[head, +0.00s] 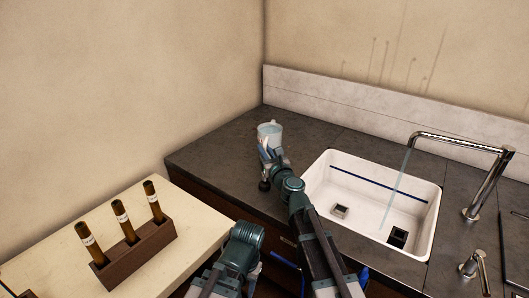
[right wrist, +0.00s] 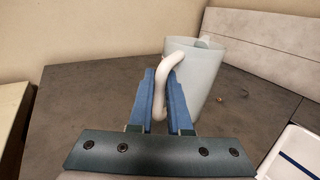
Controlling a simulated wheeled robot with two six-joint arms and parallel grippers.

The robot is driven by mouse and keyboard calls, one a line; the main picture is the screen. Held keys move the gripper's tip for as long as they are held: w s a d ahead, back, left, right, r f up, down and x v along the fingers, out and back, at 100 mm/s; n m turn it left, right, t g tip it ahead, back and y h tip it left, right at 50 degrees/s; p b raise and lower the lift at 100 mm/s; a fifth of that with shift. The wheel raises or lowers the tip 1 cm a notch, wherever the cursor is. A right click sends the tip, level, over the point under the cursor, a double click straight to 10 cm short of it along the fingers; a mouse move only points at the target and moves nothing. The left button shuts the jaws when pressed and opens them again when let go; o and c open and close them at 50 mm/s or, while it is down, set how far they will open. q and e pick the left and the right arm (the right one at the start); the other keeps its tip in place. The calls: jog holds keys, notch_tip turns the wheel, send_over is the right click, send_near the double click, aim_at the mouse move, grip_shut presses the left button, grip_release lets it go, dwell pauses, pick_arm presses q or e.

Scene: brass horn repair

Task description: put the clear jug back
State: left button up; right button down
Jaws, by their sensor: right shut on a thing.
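The clear jug (head: 270,131) is upright at the back left of the dark counter, near the wall corner. It looks pale and translucent, with a white handle. My right gripper (head: 264,147) is at the jug's near side. In the right wrist view, its blue fingers (right wrist: 161,103) are shut on the white handle (right wrist: 168,72), with the jug body (right wrist: 202,78) just beyond and to the right. The fingers hide part of the jug's lower side, and I cannot tell whether its base touches the counter. My left gripper is not in view.
A white sink (head: 437,215) is set in the counter (head: 215,160) to the right, under a chrome tap (head: 470,145) with a thin stream below its spout. A brown rack (head: 140,258) with 3 brown tubes stands on the pale table (head: 190,215) at left. Counter left of the jug is clear.

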jog(key=shift+f, duration=0.15)
jog(key=c, duration=0.9)
grip_release()
jog(key=shift+o, duration=0.2)
jog(key=shift+s+r, duration=0.1)
jog(key=shift+r, duration=0.15)
jog(key=v, duration=1.2)
